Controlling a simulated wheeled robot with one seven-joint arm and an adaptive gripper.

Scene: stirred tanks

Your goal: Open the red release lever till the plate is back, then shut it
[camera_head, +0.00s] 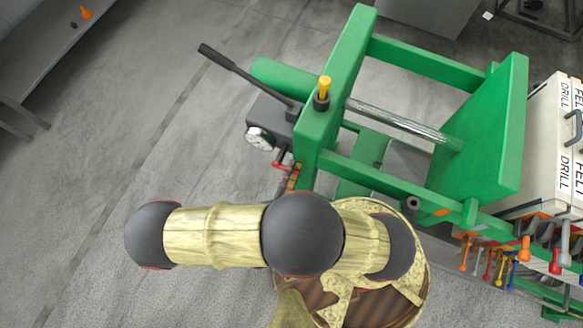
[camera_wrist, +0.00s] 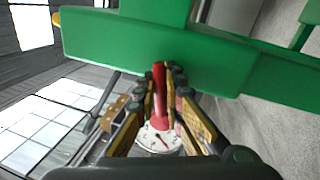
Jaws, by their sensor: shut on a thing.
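The red release lever (camera_wrist: 159,88) stands between the fingers of my gripper (camera_wrist: 166,88) in the wrist view, and my gripper is shut on it. In the head view a short piece of the red lever (camera_head: 281,166) shows below the pump body, beside my gripper (camera_head: 292,178); my arm hides much of this area. The green press frame holds a chrome rod (camera_head: 400,121) that runs out to a broad green plate (camera_head: 492,130) on the right. A long length of rod shows between the left frame end and this plate.
A white dial gauge (camera_head: 258,138) sits close to the lever. The black pump handle (camera_head: 240,70) sticks out to the upper left. A yellow-topped knob (camera_head: 324,87) stands on the frame. White drill cases (camera_head: 548,140) and hanging coloured tools stand at right.

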